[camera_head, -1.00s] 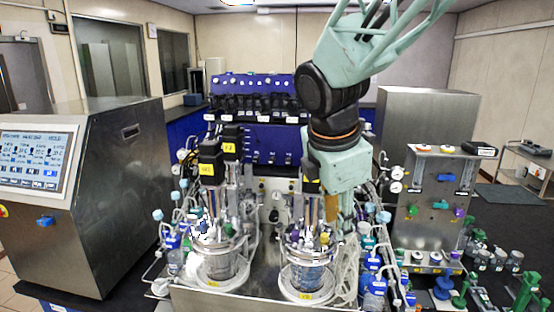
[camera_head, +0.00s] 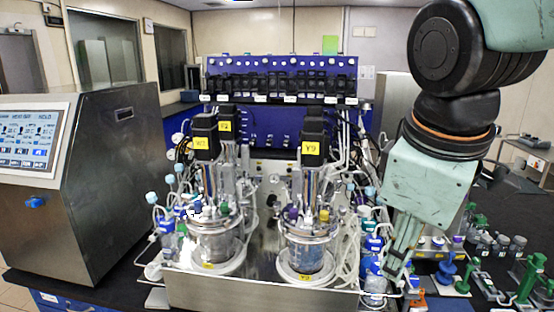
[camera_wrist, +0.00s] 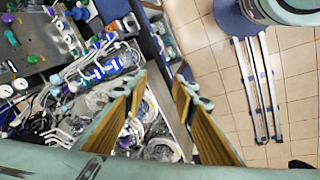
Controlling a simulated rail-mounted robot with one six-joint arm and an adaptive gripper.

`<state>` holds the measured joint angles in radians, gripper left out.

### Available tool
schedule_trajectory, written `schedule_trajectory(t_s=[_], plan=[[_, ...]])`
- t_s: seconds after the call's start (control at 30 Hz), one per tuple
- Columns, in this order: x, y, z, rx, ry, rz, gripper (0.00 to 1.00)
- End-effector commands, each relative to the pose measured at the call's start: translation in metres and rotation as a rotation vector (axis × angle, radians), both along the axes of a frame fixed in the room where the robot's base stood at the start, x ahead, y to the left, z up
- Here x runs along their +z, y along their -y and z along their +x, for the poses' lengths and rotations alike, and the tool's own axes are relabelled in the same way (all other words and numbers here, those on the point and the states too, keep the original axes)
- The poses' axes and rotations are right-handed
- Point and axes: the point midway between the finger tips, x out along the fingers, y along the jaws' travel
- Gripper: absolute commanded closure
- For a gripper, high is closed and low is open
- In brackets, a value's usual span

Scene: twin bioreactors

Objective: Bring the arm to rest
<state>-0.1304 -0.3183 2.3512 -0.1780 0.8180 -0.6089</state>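My arm hangs at the right of the head view, with my gripper (camera_head: 396,268) pointing down over the right side of the bioreactor bench. In the wrist view my gripper (camera_wrist: 162,80) has its two yellow-padded fingers apart, with nothing held between them. Two glass bioreactor vessels stand on the steel bench, the left vessel (camera_head: 216,245) and the right vessel (camera_head: 308,255). My gripper is to the right of the right vessel; I cannot tell whether it touches the bottles and tubing near its tips.
Bottles with blue caps (camera_head: 374,243) and tubing crowd the bench's right side. Green clamps (camera_head: 528,275) and small jars stand at far right. A steel cabinet with a screen (camera_head: 30,135) is at left. In the wrist view, tiled floor (camera_wrist: 220,75) lies right of the bench edge.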

Motion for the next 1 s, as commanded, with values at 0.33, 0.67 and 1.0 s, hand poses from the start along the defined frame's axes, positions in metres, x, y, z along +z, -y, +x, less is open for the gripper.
schedule_trajectory(t_s=[0.33, 0.67, 1.0], plan=[[-0.029, 0.009, -0.060, -0.325, 0.036, 0.143, 0.75], [-0.059, 0.009, -0.112, -0.620, 0.059, 0.278, 0.75], [-0.075, 0.007, -0.138, -0.777, 0.067, 0.352, 0.75]])
